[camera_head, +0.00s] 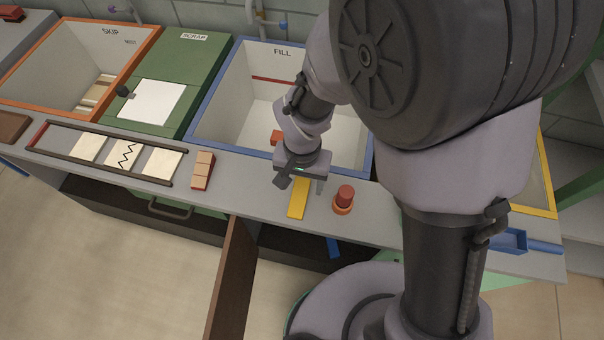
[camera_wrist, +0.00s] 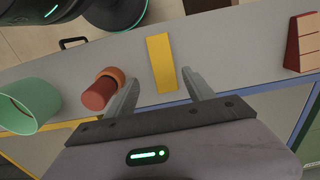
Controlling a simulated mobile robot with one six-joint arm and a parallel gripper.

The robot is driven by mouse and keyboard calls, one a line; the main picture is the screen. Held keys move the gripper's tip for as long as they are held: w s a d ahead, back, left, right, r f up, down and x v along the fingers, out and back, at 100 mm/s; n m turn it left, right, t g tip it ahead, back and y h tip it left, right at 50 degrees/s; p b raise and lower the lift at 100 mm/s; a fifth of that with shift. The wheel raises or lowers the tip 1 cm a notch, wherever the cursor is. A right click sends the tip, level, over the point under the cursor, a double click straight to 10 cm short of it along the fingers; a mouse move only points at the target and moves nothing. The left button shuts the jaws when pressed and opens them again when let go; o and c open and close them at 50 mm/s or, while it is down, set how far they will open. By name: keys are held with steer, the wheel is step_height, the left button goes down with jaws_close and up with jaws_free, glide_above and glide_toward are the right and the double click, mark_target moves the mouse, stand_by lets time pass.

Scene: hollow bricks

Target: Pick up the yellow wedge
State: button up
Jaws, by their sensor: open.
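The yellow wedge (camera_head: 298,199) lies on the grey counter in front of the bin marked FILL. In the wrist view the yellow wedge (camera_wrist: 161,62) lies lengthwise, its near end between the lines of the two fingers. My gripper (camera_head: 301,184) is just above and behind the wedge in the head view, and partly hides its far end. The fingers of my gripper (camera_wrist: 160,78) are spread apart with nothing between them that I can see held. Whether the fingers touch the wedge cannot be told.
A red cylinder with an orange ring (camera_head: 344,199) stands close to the right of the wedge. A red and tan block (camera_head: 203,170) stands to the left. The blue-rimmed FILL bin (camera_head: 232,95) is behind. A green cup (camera_wrist: 32,105) shows in the wrist view.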

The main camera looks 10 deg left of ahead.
mark_target(300, 193)
steer(key=f+b, duration=0.2)
steer(key=f, duration=0.1)
steer(key=f+b, duration=0.1)
steer(key=f, duration=0.1)
steer(key=shift+a+f, duration=0.25)
steer(key=shift+a, duration=0.1)
steer(key=shift+r, duration=0.2)
jaws_close()
